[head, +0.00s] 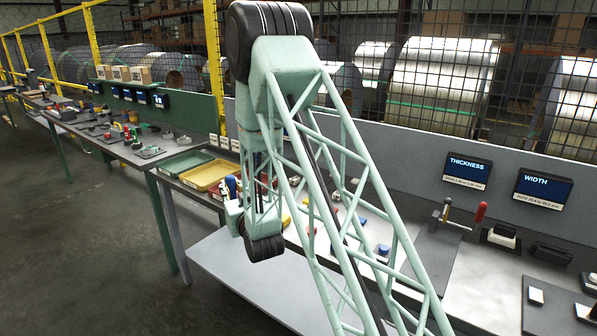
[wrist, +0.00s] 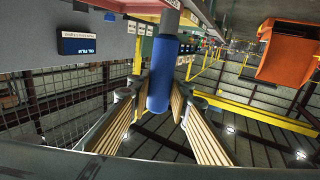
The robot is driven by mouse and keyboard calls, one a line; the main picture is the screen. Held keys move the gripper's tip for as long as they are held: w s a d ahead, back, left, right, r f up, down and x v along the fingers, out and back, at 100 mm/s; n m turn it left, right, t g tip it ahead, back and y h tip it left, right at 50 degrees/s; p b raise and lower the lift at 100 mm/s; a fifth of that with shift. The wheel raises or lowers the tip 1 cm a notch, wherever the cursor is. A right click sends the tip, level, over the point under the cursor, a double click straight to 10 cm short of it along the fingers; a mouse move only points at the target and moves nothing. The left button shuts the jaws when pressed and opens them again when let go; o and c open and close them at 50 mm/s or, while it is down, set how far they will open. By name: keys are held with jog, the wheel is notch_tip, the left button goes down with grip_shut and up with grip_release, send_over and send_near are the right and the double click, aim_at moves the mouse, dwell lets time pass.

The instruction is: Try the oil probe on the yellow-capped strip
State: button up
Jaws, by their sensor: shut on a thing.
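In the wrist view my gripper (wrist: 153,94) has its two ribbed fingers on either side of a blue cylindrical handle, taken as the oil probe (wrist: 162,72), and is shut on it. A grey shaft runs from the handle toward the top of the picture. In the head view my arm's lattice hides most of the gripper; a blue upright piece (head: 231,186) shows beside the wrist. A small yellow piece (head: 286,220), perhaps the yellow-capped strip, shows behind the lattice on the bench, among red and blue ones. Its strip is not clear.
Green and yellow trays (head: 205,175) lie left of my wrist. Thickness (head: 467,171) and width (head: 543,189) displays stand right, above a clamp-like gauge (head: 450,215) with a red handle. The wrist view shows an oil film display (wrist: 81,45) and an orange object (wrist: 288,52). A lower shelf (head: 255,280) is clear.

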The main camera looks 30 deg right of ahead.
jog(key=shift+d, duration=0.15)
jog(key=shift+w+d, duration=0.2)
jog(key=shift+d, duration=0.4)
jog(key=d+b, duration=0.1)
jog(key=d, duration=2.4)
jog(key=shift+w+d+r+y, duration=0.2)
jog(key=shift+d+y, duration=0.1)
jog(key=shift+d, duration=0.1)
jog(key=shift+b, duration=0.65)
notch_tip(320, 180, down, 7)
jog(key=b, duration=0.4)
